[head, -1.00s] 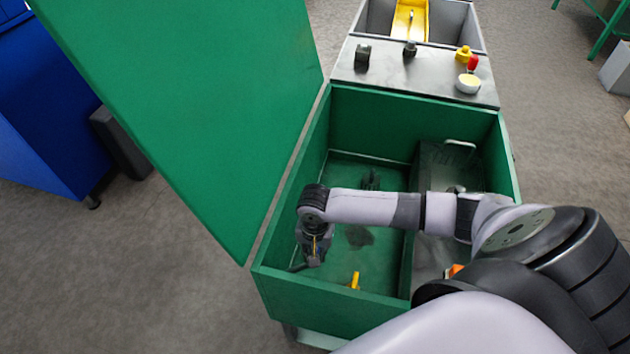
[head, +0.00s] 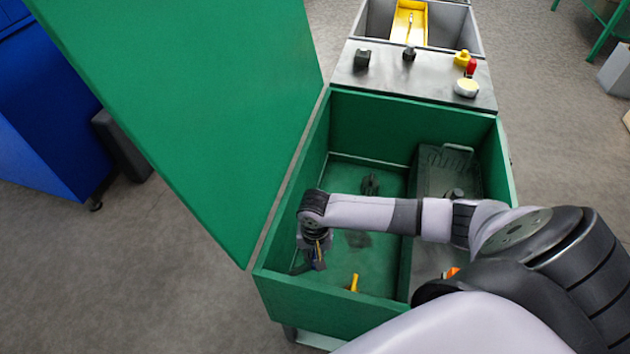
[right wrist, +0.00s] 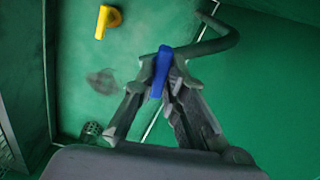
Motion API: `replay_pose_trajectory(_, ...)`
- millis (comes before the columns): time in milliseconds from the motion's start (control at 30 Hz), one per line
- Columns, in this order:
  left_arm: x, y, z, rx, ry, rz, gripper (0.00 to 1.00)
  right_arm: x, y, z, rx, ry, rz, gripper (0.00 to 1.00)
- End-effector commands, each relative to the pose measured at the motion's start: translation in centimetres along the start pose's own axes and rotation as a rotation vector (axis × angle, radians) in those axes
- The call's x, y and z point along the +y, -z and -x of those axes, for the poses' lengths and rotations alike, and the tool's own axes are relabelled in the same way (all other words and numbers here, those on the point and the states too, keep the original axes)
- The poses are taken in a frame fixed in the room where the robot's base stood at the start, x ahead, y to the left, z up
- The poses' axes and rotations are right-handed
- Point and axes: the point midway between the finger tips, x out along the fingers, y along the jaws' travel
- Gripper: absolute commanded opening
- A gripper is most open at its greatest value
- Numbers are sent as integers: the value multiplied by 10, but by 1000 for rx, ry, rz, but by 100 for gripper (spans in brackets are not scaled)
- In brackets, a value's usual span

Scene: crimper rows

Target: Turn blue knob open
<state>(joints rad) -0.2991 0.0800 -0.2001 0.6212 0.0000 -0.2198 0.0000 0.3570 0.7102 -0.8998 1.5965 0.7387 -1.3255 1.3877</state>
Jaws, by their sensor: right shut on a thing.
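The blue knob (right wrist: 161,72) is a narrow blue handle in the right wrist view, at the end of a dark bent pipe. My right gripper (right wrist: 162,66) is shut on it, with a fingertip on either side. In the head view my right gripper (head: 315,262) points down inside the green box (head: 330,308), near its front left corner. It mostly hides the knob there. My left gripper is not in view.
A yellow knob (head: 353,282) stands on the box floor right of the gripper; it also shows in the right wrist view (right wrist: 107,20). The open green lid (head: 190,110) rises at the left. A grey panel (head: 420,82) with buttons lies behind the box. Box walls surround the gripper closely.

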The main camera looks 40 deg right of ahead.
Motion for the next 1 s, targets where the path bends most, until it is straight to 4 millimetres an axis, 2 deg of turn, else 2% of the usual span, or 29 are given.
replay_pose_trajectory(33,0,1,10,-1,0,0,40,1,-1,4,-3,-3,34,0)
replay_pose_trajectory(100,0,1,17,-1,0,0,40,1,-1,5,-2,-3,93,0)
replay_pose_trajectory(400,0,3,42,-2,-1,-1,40,1,-1,4,-3,-3,377,0)
replay_pose_trajectory(1000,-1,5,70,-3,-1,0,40,0,-1,1,-2,-1,947,0)
